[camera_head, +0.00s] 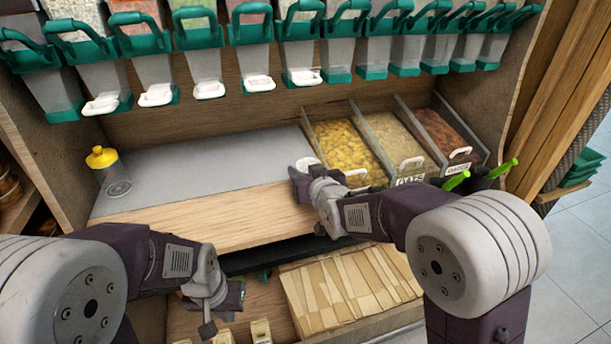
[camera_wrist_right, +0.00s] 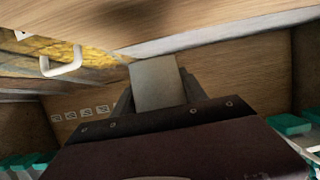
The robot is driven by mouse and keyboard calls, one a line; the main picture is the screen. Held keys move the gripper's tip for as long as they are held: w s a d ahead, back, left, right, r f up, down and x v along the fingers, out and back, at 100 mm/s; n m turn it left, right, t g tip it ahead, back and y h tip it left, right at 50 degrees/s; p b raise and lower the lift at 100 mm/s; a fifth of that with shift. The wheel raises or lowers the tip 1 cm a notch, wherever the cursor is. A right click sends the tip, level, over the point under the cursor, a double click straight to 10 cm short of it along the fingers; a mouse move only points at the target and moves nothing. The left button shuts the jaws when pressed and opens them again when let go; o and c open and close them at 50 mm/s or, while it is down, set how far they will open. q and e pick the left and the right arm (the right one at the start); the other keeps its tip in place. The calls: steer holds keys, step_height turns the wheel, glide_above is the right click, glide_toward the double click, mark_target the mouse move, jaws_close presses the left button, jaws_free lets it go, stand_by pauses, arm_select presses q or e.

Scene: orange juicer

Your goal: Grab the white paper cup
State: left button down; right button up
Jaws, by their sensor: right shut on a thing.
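The white paper cup (camera_head: 307,162) shows as a pale round top just behind my right gripper (camera_head: 303,183) in the head view, at the right end of the grey counter. Most of the cup is hidden by the gripper. In the right wrist view a plain pale, cup-like shape (camera_wrist_right: 156,83) sits between the dark fingers. My right gripper is shut on it. My left gripper (camera_head: 222,308) hangs low in front of the counter, apart from the cup. Its fingertips are too unclear to tell whether it is open or shut.
Bulk bins (camera_head: 348,152) with white handles sit right of the cup. Teal-handled dispensers (camera_head: 202,65) line the wall above. The middle of the grey counter (camera_head: 215,165) is clear.

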steer(key=w+d+r+p, duration=0.2)
steer(key=d+r+p, duration=0.3)
steer(key=d, duration=0.6)
steer(key=shift+d+r, duration=0.25)
steer(key=shift+r, duration=0.75)
